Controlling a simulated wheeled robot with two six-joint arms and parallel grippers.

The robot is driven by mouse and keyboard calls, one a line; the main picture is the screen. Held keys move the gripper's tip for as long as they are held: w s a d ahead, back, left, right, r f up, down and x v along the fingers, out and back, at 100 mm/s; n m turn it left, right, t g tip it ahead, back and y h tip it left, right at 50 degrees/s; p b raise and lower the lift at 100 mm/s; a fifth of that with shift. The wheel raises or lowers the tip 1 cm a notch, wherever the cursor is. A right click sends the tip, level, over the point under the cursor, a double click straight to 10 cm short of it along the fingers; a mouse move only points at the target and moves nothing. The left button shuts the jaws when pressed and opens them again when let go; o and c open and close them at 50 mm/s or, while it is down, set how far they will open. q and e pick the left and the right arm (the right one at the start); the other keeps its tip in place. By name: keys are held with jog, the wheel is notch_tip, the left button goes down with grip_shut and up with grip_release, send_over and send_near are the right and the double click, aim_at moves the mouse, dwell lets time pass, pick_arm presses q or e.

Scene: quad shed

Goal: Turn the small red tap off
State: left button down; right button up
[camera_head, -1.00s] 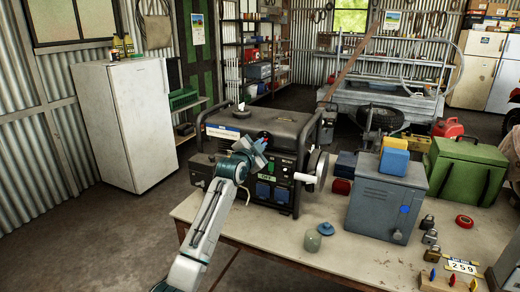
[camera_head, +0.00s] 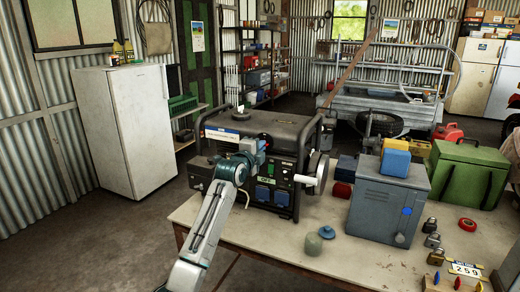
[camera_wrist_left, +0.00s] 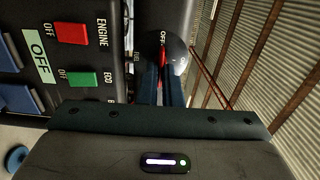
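The small red tap (camera_wrist_left: 163,55) shows in the left wrist view as a short red lever on the side of the dark generator (camera_head: 285,130). "OFF" and "FUEL" lettering is beside it. My left gripper (camera_head: 262,146) is at the upper front of the generator in the head view, and it hides the tap there. In the left wrist view, the two dark blue fingers (camera_wrist_left: 163,80) reach toward the tap, with a narrow gap between them and the red lever in line with the gap. The fingers look open; contact with the lever cannot be made out. My right gripper is not in view.
A red switch (camera_wrist_left: 71,33) and a green switch (camera_wrist_left: 82,79) are on the generator panel beside my fingers. On the workbench (camera_head: 290,240) stand a grey-green jar (camera_head: 314,244), a blue lid (camera_head: 327,232), a grey metal box (camera_head: 385,205) and padlocks (camera_head: 432,240).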

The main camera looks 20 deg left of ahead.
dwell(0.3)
pick_arm(q)
jog(key=c, duration=1.6)
grip_release()
jog(key=shift+s, duration=0.1)
jog(key=s+b, duration=0.2)
jog(key=s, duration=0.8)
jog(key=shift+s+b, duration=0.3)
jog(key=shift+f, duration=0.15)
